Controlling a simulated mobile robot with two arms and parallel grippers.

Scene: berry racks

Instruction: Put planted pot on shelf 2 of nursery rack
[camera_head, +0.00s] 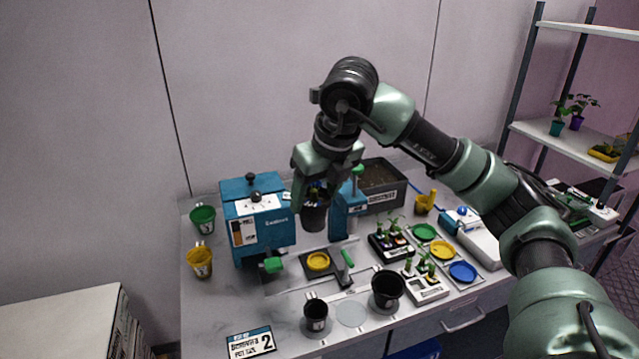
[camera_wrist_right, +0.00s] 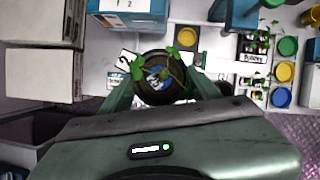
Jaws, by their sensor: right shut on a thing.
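My right gripper (camera_wrist_right: 160,92) is shut on a dark planted pot (camera_wrist_right: 158,88), with green leaves spreading over its rim in the right wrist view. In the head view the dark pot (camera_head: 314,218) hangs below my right gripper (camera_head: 317,188), above the worktable and in front of the blue machines. The plant is mostly hidden there by the gripper. The nursery rack (camera_head: 574,142) stands at the far right, with pale shelves on dark posts. Its middle visible shelf holds a teal pot, a purple pot and a yellow tray. My left gripper is not in view.
A blue box machine (camera_head: 259,222) stands on the worktable (camera_head: 225,315). Black cups (camera_head: 387,287), seedling trays (camera_head: 424,284) and coloured discs crowd its middle and right. Green and yellow cups (camera_head: 200,262) stand at left.

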